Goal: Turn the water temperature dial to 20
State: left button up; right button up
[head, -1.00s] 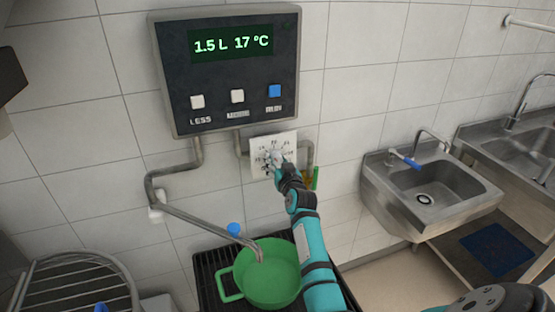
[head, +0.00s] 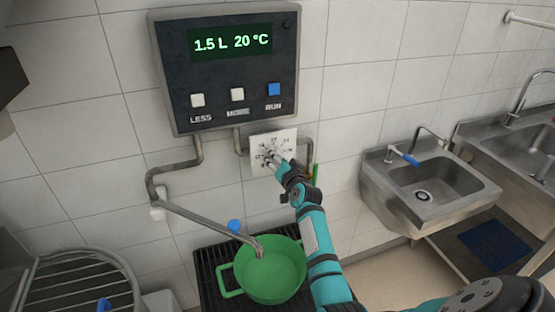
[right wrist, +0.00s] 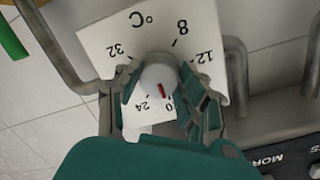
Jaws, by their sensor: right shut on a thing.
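The water temperature dial plate (head: 287,140) is a white square on the tiled wall under the dark control panel (head: 228,70). The panel's display (head: 231,43) reads 1.5 L 20 °C. In the right wrist view the dial knob (right wrist: 157,80) is pale and round, with a red mark pointing toward a number partly hidden by a finger, beside 24. My right gripper (head: 272,158) is shut on the knob, its fingers (right wrist: 160,98) on either side of it. My left gripper is not in view.
A green pot (head: 268,276) stands on a black grate below the bent spout pipe (head: 205,221). Pipes run close on both sides of the dial plate. A steel sink (head: 430,185) hangs at the right.

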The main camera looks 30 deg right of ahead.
jog(key=shift+d+r, duration=0.1)
jog(key=shift+r, duration=0.25)
jog(key=o, duration=1.1)
jog(key=shift+w+f, duration=0.2)
jog(key=shift+f, duration=0.1)
jog(key=shift+o, duration=0.2)
jog(key=shift+s, duration=0.15)
jog(key=v, duration=1.1)
jog(key=shift+s, duration=0.4)
